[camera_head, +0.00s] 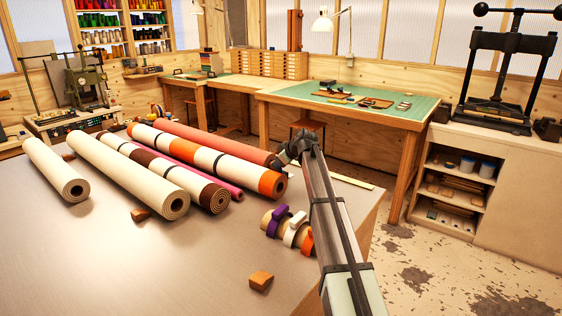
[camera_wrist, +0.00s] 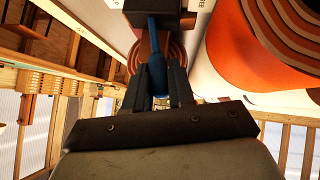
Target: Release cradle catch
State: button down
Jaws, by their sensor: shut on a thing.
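My gripper (camera_head: 285,158) is at the near end of the red-brown roll (camera_head: 205,139), to the right of the orange-and-white banded roll (camera_head: 270,183). In the wrist view, my gripper (camera_wrist: 158,88) is shut on a narrow blue lever (camera_wrist: 157,68), which looks like the cradle catch. The lever rises between the fingers toward a dark block (camera_wrist: 140,18). A roll's ringed end (camera_wrist: 177,52) shows behind the lever. In the head view the lever cannot be made out behind my gripper.
A large orange roll end (camera_wrist: 240,45) is close on the right in the wrist view. Several rolls lie on the table (camera_head: 120,265), with small wooden blocks (camera_head: 261,281) near them. Purple, white and orange straps (camera_head: 293,232) sit beside my arm. The table's front left is clear.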

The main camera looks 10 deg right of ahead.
jog(key=shift+s+a, duration=0.1)
jog(key=shift+s, duration=0.05)
dwell(0.4)
jog(key=c, duration=1)
grip_release()
jog(key=shift+c, duration=0.2)
jog(key=v, duration=1.3)
jog(key=shift+s, duration=0.4)
jog(key=shift+r, duration=0.1)
